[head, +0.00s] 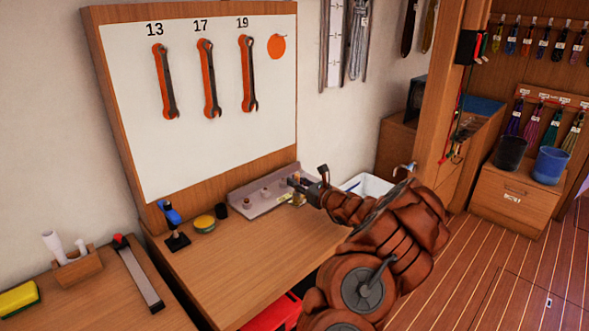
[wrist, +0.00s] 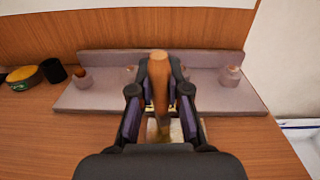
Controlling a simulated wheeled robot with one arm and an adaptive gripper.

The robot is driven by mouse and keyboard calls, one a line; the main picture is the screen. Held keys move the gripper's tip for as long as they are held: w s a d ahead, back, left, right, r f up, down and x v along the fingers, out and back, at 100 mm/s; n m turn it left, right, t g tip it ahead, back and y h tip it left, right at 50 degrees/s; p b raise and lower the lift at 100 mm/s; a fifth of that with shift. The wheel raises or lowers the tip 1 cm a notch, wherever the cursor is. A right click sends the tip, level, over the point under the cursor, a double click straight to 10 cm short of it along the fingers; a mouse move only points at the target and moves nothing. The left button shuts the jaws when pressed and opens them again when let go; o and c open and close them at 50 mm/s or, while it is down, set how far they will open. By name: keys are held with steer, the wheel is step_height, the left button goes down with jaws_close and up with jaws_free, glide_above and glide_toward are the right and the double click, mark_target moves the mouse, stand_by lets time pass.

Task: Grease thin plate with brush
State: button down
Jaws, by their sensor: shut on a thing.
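My gripper (head: 300,187) reaches over the right end of the wooden workbench in the head view. In the wrist view, my gripper (wrist: 157,97) is shut on the brush, whose wooden handle (wrist: 159,72) stands up between the fingers. A small pale, yellowish patch (wrist: 180,131) shows below the fingers near the bench top. It may be the thin plate, but I cannot tell, nor whether the brush touches it.
A grey-mauve angled rack (wrist: 95,97) with several small pots stands behind my gripper. A round yellow-and-green tin (head: 204,223), a dark cup (head: 221,211) and a blue-topped tool (head: 172,213) stand left. A white bin (head: 368,186) is right. The front bench top is clear.

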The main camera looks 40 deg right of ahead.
steer(key=shift+a+f+b, duration=0.15)
steer(key=shift+a+b, duration=0.35)
steer(key=shift+a, duration=0.25)
step_height(320, 180, up, 8)
steer(key=p, duration=0.4)
steer(key=shift+a, duration=0.4)
